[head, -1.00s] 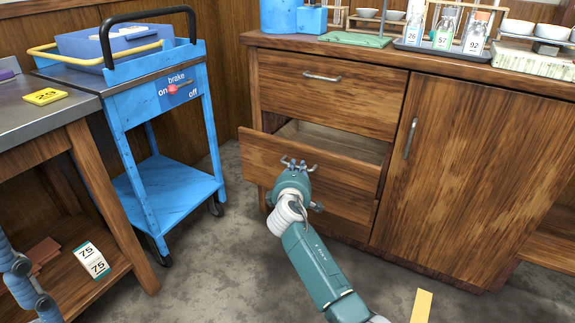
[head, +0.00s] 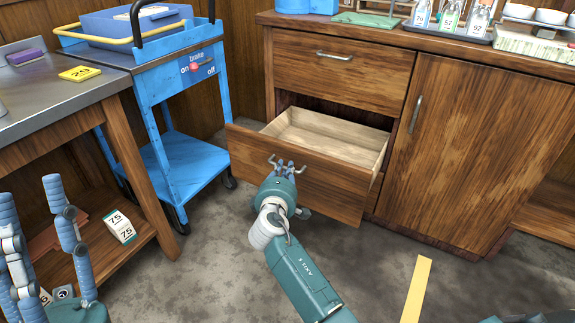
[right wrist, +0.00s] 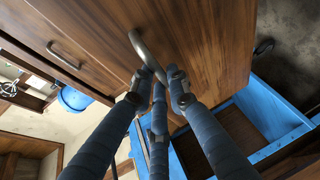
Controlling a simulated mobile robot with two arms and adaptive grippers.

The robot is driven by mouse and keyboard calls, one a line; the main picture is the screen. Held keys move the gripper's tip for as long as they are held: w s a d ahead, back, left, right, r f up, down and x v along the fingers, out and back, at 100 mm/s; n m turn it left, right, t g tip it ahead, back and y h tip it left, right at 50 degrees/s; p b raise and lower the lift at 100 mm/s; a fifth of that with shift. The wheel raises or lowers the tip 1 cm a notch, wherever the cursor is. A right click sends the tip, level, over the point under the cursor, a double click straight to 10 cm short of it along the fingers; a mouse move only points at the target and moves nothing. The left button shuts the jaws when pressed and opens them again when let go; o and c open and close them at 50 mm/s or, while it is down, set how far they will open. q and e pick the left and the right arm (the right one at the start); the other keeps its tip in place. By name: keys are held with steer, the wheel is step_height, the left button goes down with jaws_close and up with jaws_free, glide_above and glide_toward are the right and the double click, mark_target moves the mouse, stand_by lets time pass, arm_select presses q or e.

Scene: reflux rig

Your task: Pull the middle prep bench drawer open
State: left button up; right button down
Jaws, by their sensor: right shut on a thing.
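The middle prep bench drawer (head: 325,186) stands well out from the cabinet, and its pale, bare inside shows. My right gripper (head: 281,170) is at the drawer's front, shut on its metal handle. In the right wrist view my blue fingers (right wrist: 158,80) close around the curved handle (right wrist: 145,52), against the brown drawer front (right wrist: 190,40). My left gripper (head: 45,240) is at the lower left, its blue fingers spread apart with nothing between them.
The closed top drawer (head: 335,75) is above and a closed cupboard door (head: 480,140) is to the right. A blue cart (head: 185,165) stands close to the drawer's left end. A steel-topped table (head: 40,100) is at the left.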

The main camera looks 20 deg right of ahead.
steer(key=shift+d, duration=0.1)
steer(key=c, duration=1.7)
jaws_free()
steer(key=shift+o, duration=0.2)
steer(key=shift+s, duration=0.15)
steer(key=shift+s+a, duration=0.3)
steer(key=shift+a, duration=0.05)
steer(key=v, duration=1.1)
steer(key=shift+d+r, duration=0.1)
